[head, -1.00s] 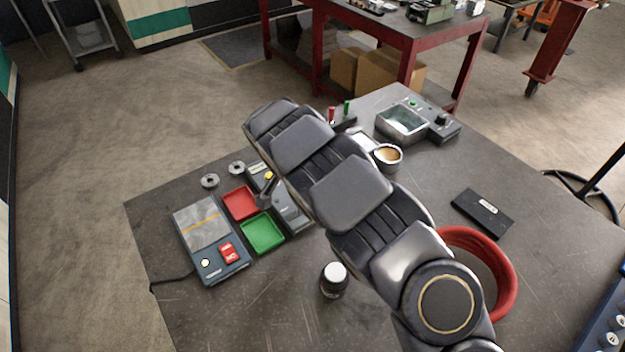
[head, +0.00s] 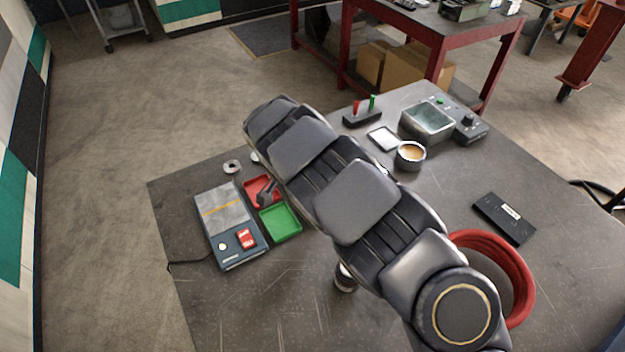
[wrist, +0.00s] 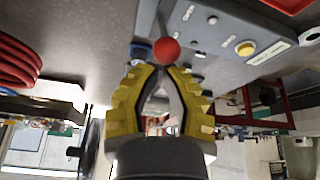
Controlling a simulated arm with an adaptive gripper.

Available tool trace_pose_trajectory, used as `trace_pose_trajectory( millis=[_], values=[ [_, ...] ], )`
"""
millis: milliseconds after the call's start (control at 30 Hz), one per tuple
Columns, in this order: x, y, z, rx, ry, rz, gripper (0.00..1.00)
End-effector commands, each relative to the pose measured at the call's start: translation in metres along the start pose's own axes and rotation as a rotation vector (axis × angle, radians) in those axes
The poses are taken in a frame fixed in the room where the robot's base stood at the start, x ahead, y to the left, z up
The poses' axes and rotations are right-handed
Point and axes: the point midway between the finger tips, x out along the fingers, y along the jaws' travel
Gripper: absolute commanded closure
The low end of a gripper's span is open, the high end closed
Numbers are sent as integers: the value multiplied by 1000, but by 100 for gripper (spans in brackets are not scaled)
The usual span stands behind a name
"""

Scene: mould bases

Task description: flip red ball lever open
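The red ball (wrist: 166,50) of the lever shows in the wrist view at the top middle, on a thin rod in front of a grey control box (wrist: 222,30). My gripper (wrist: 161,70) has yellow fingers with dark inner edges, and its tips are close below the ball in the picture. The fingers lean toward each other; I cannot tell whether they touch the ball or how far apart the tips are. In the head view my arm hides the lever and most of its box. A dark end part of my arm shows over the red tray (head: 253,182).
A green tray (head: 281,222) and a scale-like device (head: 229,225) are beside the red tray. A cup (head: 410,155), a black-lidded jar (head: 345,279), a red coil (head: 522,280) and a black case (head: 503,217) surround my arm.

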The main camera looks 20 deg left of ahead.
Motion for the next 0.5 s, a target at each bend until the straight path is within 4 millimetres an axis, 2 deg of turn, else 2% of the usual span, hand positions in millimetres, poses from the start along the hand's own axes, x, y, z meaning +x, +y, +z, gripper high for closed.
trace_pose_trajectory(
  millis=[333, 500],
  values=[
    [0, 0, -2, 1, 0, 0, 100],
    [-3, -1, -22, 3, 0, -1, 100]
  ],
)
